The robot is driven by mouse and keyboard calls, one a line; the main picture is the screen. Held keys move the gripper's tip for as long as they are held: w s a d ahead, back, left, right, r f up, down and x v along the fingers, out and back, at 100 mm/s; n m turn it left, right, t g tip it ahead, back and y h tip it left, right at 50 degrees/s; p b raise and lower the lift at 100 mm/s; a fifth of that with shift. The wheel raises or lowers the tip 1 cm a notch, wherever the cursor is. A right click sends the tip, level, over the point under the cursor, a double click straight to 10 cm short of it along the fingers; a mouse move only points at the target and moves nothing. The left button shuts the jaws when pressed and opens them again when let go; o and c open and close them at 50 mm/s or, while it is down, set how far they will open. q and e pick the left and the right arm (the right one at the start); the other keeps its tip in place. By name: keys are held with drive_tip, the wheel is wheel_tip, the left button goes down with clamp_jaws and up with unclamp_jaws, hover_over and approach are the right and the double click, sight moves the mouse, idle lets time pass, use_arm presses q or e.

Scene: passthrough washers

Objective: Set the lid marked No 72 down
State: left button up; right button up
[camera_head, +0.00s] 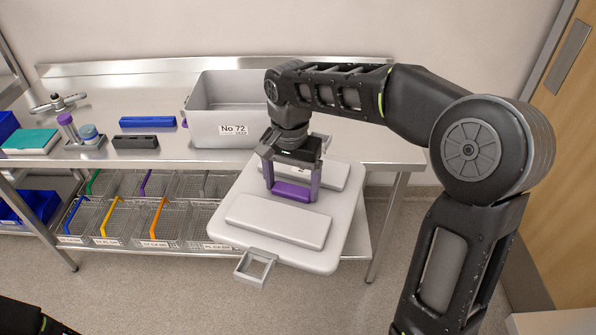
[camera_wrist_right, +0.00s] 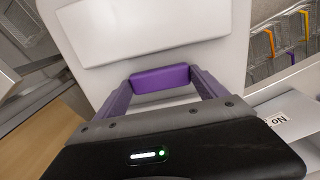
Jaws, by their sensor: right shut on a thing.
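The lid (camera_head: 335,245) is a pale grey, rounded rectangular plate with raised panels and a square grey loop at its near edge. It hangs in the air in front of the steel table, tilted. My right gripper (camera_head: 292,190) is shut on the lid's purple handle in the middle of its top. The lid (camera_wrist_right: 205,65) and the purple handle (camera_wrist_right: 160,78) also show in the right wrist view. No marking is readable on the lid. A grey bin (camera_head: 200,132) labelled No 72 stands open on the table, behind the gripper. My left gripper is out of view.
The steel table (camera_head: 350,148) has free room right of the bin, partly behind my right arm. Blue and black blocks (camera_head: 136,142), a teal box (camera_head: 30,140) and a purple-topped tool (camera_head: 68,124) lie to the left. Wire baskets (camera_head: 118,218) fill the lower shelf.

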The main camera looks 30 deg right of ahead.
drive_tip(key=w+a+f+n+b, duration=0.1)
drive_tip(key=w+a+f+n, duration=0.4)
drive_tip(key=f+n, duration=0.3)
drive_tip(key=shift+a+f+n, duration=0.3)
drive_tip(key=shift+f+n, duration=0.1)
drive_tip(key=shift+n, duration=0.4)
drive_tip(key=shift+w, duration=0.1)
